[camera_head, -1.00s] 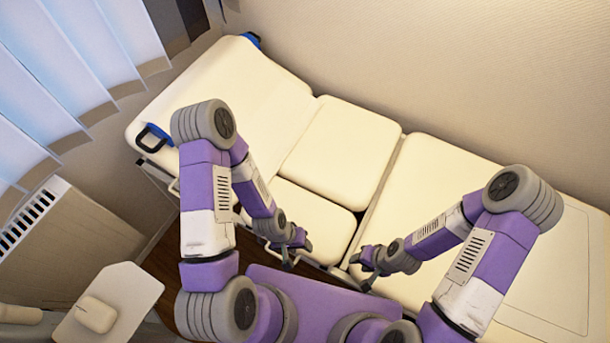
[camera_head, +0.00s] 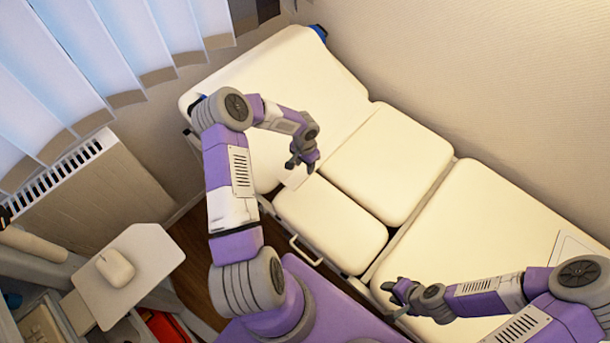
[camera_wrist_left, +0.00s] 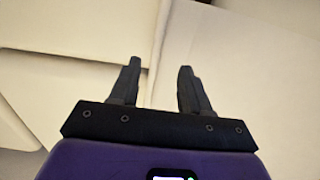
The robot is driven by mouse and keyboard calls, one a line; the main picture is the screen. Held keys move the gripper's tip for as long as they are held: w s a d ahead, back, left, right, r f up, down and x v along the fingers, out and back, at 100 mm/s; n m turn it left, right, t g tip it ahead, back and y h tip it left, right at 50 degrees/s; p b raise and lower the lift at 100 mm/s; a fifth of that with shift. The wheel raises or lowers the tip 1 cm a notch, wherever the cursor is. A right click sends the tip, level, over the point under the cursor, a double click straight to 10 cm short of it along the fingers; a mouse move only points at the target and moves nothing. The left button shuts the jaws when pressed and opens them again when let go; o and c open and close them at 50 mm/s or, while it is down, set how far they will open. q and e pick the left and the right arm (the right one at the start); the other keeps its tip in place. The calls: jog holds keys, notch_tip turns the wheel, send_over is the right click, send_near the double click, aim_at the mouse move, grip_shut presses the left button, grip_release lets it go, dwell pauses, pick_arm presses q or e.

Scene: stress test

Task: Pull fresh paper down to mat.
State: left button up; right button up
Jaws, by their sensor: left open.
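A pale strip of paper seems to lie over the couch's raised head section; its edges are hard to tell from the cream padding. A small pale flap (camera_head: 294,179), possibly its loose end, shows just below my left gripper (camera_head: 304,165). The left gripper is above the lower edge of the head section. In the left wrist view its two dark fingers (camera_wrist_left: 160,82) are apart, with only pale surfaces behind them. A flat, thin-outlined rectangle (camera_head: 573,254), perhaps the mat, lies on the couch's right section. My right gripper (camera_head: 389,290) is over that section's near edge; its opening is unclear.
The cream couch has a head section (camera_head: 290,75), two middle cushions (camera_head: 387,165) and a long right section (camera_head: 480,225). A metal handle (camera_head: 303,252) sticks out at its near side. A radiator (camera_head: 60,175) and a white tray (camera_head: 130,270) are at left.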

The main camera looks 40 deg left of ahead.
aim_at(305, 176)
pick_arm(q)
notch_tip(305, 176, down, 7)
jog(key=shift+f, duration=0.1)
jog(key=shift+c, duration=0.3)
grip_shut()
